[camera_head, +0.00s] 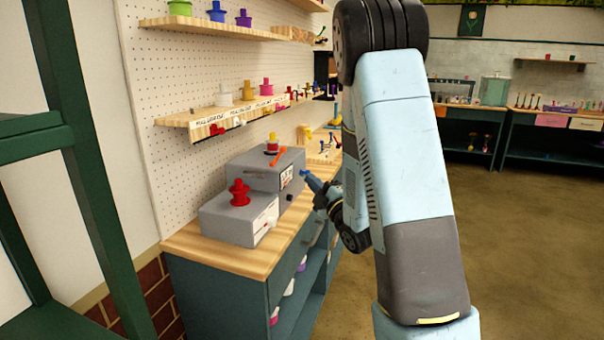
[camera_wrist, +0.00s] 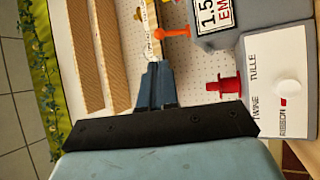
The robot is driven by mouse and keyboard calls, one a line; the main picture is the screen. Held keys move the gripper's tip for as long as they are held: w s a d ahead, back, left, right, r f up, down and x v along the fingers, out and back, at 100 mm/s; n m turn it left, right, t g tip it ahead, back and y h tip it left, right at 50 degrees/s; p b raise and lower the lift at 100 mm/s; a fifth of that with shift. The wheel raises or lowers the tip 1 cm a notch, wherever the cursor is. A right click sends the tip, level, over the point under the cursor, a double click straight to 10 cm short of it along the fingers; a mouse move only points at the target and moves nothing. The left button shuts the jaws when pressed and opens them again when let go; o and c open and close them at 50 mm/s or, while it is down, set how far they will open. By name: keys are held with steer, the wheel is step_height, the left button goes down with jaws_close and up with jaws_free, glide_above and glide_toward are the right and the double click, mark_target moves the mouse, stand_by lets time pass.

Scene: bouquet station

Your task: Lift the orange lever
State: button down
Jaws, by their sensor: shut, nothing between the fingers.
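The orange lever (camera_head: 277,158) is on top of the taller grey box (camera_head: 262,178) on the workbench. It leans to one side in the head view. In the wrist view, the orange lever (camera_wrist: 173,31) shows beyond my fingertips, with a rounded end. My gripper (camera_head: 304,173) is at the right side of the taller box, apart from the lever. In the wrist view, my gripper (camera_wrist: 156,68) has its blue fingers together with nothing between them. My arm hides part of the bench behind.
A lower grey box (camera_head: 238,217) with a red knob (camera_head: 239,192) stands in front of the taller one. Shelves with spools (camera_head: 215,118) hang on the pegboard above. Open floor (camera_head: 520,240) lies to the right.

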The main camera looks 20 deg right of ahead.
glide_toward(279, 154)
steer(key=w+r, duration=0.3)
steer(key=w, duration=0.2)
steer(key=shift+a, duration=0.2)
